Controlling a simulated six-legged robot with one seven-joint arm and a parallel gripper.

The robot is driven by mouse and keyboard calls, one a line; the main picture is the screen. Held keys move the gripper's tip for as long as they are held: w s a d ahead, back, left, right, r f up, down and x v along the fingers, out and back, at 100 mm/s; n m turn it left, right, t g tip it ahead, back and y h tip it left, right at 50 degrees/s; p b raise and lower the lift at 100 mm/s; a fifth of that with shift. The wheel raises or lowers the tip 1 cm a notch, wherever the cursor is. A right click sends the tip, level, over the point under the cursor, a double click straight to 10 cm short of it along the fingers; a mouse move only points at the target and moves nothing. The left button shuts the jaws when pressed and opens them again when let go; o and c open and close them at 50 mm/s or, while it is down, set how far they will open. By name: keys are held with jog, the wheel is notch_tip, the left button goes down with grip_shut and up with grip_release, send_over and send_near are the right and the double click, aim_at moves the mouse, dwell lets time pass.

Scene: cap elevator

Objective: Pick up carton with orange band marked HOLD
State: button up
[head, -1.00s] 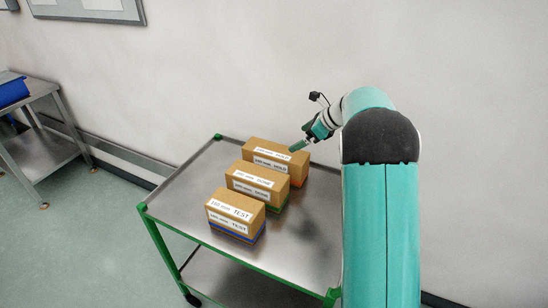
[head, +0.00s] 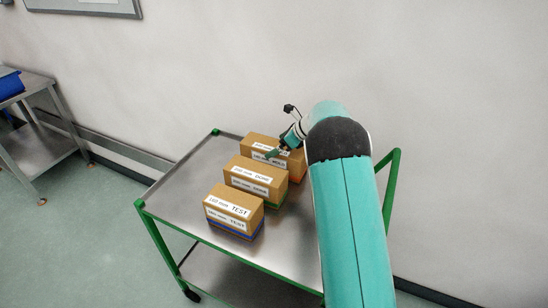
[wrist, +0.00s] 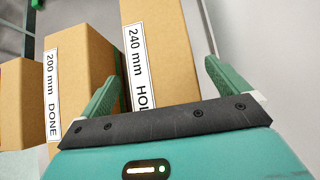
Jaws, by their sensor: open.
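The HOLD carton (head: 258,140) is a brown box with a white label, farthest back of three on the steel cart. A bit of orange band shows low at its right end. In the wrist view the carton (wrist: 168,40) stands close ahead, its label reading 240 mm and part of HOLD. My gripper (head: 274,154) is over the carton's right part, partly covering its label. In the wrist view the open fingers (wrist: 163,72) lie to either side of the carton's picture. I cannot tell whether they touch it.
The DONE carton (head: 242,165) with a green band stands close in front; in the wrist view it (wrist: 80,60) is just left of the left finger. The TEST carton (head: 228,198) with a blue band is nearest. The cart (head: 180,190) has green posts and stands by a wall.

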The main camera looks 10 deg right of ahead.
jog(key=x, duration=0.2)
jog(key=shift+w+a+f, duration=0.2)
jog(key=shift+a+f, duration=0.05)
jog(key=shift+f, duration=0.05)
jog(key=c, duration=1.5)
jog(key=shift+r, duration=0.1)
jog(key=shift+c, duration=0.6)
notch_tip(320, 180, up, 10)
jog(key=shift+r, duration=0.1)
